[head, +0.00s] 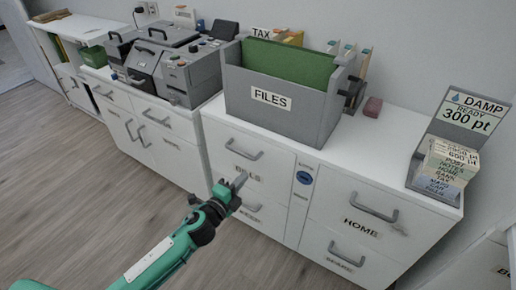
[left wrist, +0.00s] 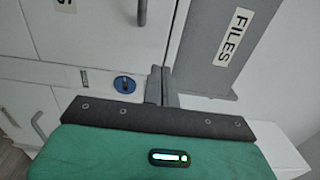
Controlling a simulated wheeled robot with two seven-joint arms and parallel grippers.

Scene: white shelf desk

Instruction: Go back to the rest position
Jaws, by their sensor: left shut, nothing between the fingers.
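My left gripper (head: 239,182) is in front of the white drawer cabinet (head: 225,133), by the drawer labelled BILLS. It is shut and holds nothing. In the left wrist view its two fingers (left wrist: 162,86) are together, pointing toward the cabinet front. The blue round lock (left wrist: 125,84) and a drawer handle (left wrist: 142,12) show beyond the fingers. My right gripper is not in either view.
A grey FILES box (head: 270,98) with green folders stands on the cabinet. A grey machine (head: 170,65) stands on the cabinet to the left. A DAMP sign holder (head: 470,118) with labelled cards is at the right. The wooden floor (head: 70,185) at the left is clear.

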